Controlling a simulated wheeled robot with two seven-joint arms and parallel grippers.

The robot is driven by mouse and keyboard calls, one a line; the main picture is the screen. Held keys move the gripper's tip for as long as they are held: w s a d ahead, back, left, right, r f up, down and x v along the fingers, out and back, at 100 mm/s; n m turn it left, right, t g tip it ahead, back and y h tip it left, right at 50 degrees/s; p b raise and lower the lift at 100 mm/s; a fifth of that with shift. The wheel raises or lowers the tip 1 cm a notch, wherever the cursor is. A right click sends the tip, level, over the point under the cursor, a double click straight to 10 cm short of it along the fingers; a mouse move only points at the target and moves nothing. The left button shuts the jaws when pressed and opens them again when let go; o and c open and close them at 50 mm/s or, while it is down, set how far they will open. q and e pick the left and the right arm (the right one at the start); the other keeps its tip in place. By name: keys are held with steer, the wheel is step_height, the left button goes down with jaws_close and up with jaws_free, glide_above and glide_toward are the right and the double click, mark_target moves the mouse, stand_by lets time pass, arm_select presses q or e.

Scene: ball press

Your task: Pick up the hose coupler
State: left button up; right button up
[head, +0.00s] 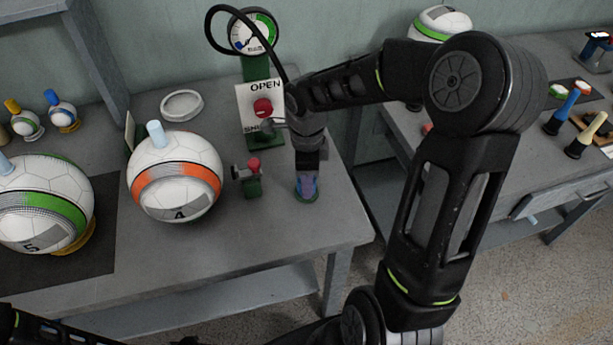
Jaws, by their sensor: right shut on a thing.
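My right gripper (307,187) points down over the right part of the grey table, its bluish-purple fingertips low near the tabletop. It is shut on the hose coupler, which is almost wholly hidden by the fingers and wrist. The black hose (211,27) loops by the round gauge (254,32) and runs down behind my right wrist. To the left of the gripper stands a small green post (253,188) with a red knob and a grey fitting. My left gripper is out of view; only part of an arm shows at the bottom left.
A white ball with an orange band (180,185) and one with a green band (45,215) sit left on the table (250,250). A panel marked OPEN with a red knob (263,107) stands behind. A white ring (182,105) lies near the back. The table's front right is clear.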

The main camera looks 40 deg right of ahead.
jaws_close()
steer(key=shift+r, duration=0.15)
step_height(320, 180, up, 10)
steer(key=shift+f+b, duration=0.1)
steer(key=shift+b, duration=0.25)
stand_by(0.6)
